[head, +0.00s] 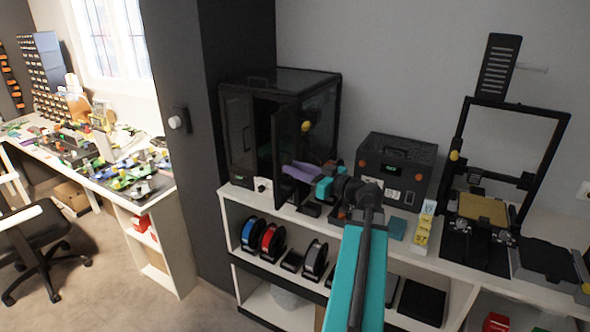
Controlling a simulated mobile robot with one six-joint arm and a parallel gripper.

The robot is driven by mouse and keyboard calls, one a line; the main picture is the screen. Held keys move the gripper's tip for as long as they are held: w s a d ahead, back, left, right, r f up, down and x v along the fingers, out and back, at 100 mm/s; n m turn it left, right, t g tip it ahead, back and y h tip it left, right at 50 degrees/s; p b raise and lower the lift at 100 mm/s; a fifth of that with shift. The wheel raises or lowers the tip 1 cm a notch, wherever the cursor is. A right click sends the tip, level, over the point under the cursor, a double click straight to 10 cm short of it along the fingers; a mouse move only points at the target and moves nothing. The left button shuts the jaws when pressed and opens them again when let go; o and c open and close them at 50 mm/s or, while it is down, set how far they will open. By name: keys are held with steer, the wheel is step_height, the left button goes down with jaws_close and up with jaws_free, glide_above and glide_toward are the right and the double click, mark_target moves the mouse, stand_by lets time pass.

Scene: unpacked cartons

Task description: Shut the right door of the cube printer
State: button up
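The cube printer (262,77) is a black box with clear panels, standing on the left end of the white shelf top. Its right door (276,160) stands open, swung out from the front, with its dark free edge towards me. The left door (239,135) looks shut. My gripper (296,171), with purple fingers on a teal wrist, is just right of the open door, low down and pointing left. The fingers overlap the door in the picture; I cannot tell whether they touch it, or whether they are open or shut.
A black box with a lit display (397,165) stands right of the cube printer. Further right are an open-frame printer (514,107) and a small yellow-and-white item (424,224). A dark column (200,130) rises at the left.

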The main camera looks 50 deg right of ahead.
jaws_close()
stand_by(1.1)
steer(key=shift+a, duration=0.3)
steer(key=shift+d, duration=0.25)
